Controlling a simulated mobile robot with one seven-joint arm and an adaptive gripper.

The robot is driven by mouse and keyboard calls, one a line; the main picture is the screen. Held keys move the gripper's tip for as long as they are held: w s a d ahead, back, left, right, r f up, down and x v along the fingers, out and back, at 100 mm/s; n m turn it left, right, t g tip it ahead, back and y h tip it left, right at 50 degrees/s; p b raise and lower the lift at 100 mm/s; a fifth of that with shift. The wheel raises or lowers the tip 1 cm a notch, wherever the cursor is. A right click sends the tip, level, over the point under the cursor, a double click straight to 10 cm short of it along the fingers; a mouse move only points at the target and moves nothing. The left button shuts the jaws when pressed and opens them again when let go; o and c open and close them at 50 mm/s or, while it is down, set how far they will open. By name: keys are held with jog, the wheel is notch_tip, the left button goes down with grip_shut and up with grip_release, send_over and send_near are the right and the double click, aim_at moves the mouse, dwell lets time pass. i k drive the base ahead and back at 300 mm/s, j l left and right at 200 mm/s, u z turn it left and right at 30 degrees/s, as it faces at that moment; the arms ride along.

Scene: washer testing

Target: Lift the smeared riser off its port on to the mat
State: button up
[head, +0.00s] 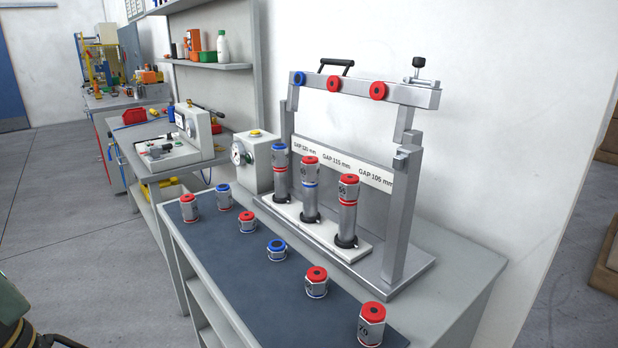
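Three tall metal risers stand upright in a row on the white base of the test frame, each rising from a black-ringed port. The middle riser (310,177) has a red top and blue bands. The right riser (347,216) has a red top and red bands. I cannot make out a smear on any of them. The dark blue-grey mat (225,255) lies along the bench in front of the frame. My gripper is not in view.
Several shorter red- and blue-topped cylinders stand spread over the mat, including a red one (371,324) near its front end; bare mat lies between them. The frame's crossbar (350,88) spans above the risers. A gauge box (258,160) stands left of the frame.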

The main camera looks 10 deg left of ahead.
aim_at(310, 165)
jog(key=k+l+z, duration=0.1)
jog(key=k+z, duration=0.35)
jog(key=j+z, duration=0.1)
jog(key=z, duration=0.3)
jog(key=j+z, duration=0.1)
jog(key=z, duration=0.35)
jog(key=k+z, duration=0.1)
jog(key=z, duration=0.3)
jog(key=j, duration=1.5)
jog(key=i+j, duration=0.35)
jog(key=j, duration=0.2)
